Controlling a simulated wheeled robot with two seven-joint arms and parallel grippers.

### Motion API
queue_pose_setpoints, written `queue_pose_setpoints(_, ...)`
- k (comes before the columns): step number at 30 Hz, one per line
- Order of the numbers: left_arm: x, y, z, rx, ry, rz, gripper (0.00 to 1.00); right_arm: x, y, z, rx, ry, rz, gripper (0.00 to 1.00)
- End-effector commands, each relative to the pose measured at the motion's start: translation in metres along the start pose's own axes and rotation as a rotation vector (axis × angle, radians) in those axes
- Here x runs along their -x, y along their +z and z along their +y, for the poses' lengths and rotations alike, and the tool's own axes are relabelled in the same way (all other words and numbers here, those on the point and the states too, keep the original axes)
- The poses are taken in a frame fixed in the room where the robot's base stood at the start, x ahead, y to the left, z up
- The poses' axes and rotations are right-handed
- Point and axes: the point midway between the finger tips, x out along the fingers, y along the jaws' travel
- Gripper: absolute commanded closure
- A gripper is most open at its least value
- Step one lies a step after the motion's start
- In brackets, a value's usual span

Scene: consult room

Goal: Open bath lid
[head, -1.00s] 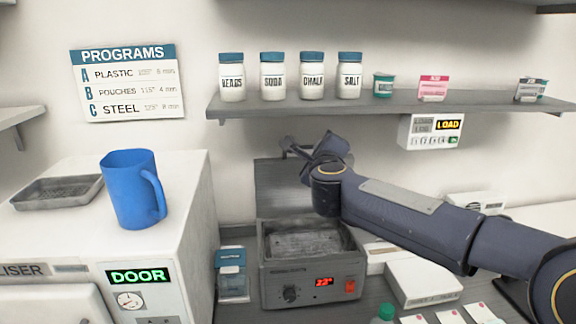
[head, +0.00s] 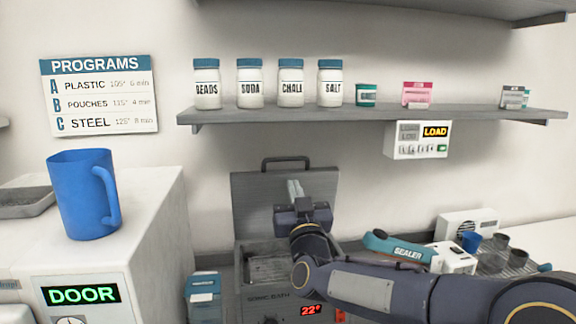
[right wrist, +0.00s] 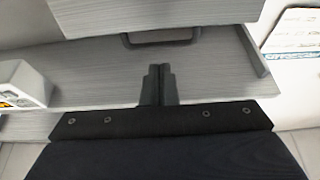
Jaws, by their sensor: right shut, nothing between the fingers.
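The grey sonic bath (head: 262,298) stands on the counter, its basin visible and partly hidden by my right arm. Its grey lid (head: 252,195) stands upright at the back of the bath, with a dark handle (head: 285,161) on its top edge. My right gripper (head: 295,188) is shut and empty in front of the lid, below the handle and apart from it. In the right wrist view the closed fingers (right wrist: 160,70) point towards the handle (right wrist: 160,40), with a gap between. The lid (right wrist: 150,14) fills the top there. My left gripper is not in view.
A shelf (head: 380,114) with several jars runs above the lid, with a LOAD display box (head: 416,139) under it. A teal sealer (head: 400,248) lies right of the bath. A blue jug (head: 82,195) stands on the white steriliser (head: 150,215) at left.

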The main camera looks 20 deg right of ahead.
Motion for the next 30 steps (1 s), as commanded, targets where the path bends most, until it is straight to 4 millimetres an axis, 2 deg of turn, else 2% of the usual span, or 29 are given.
queue_pose_setpoints(3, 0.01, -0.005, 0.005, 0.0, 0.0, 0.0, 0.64, -0.028, -0.003, 0.0, 0.0, 0.0, -0.001, 1.0)
queue_pose_setpoints(10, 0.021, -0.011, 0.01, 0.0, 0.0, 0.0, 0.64, -0.063, -0.002, 0.0, 0.0, 0.0, -0.001, 1.0)
queue_pose_setpoints(15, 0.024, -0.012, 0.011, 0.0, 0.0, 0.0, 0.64, -0.073, 0.0, 0.0, -0.001, 0.0, -0.001, 1.0)
queue_pose_setpoints(26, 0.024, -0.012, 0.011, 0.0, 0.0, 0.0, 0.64, -0.074, 0.0, 0.0, -0.002, 0.0, -0.002, 1.0)
queue_pose_setpoints(30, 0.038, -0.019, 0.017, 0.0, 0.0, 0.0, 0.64, -0.086, -0.004, 0.0, -0.001, 0.001, -0.041, 1.0)
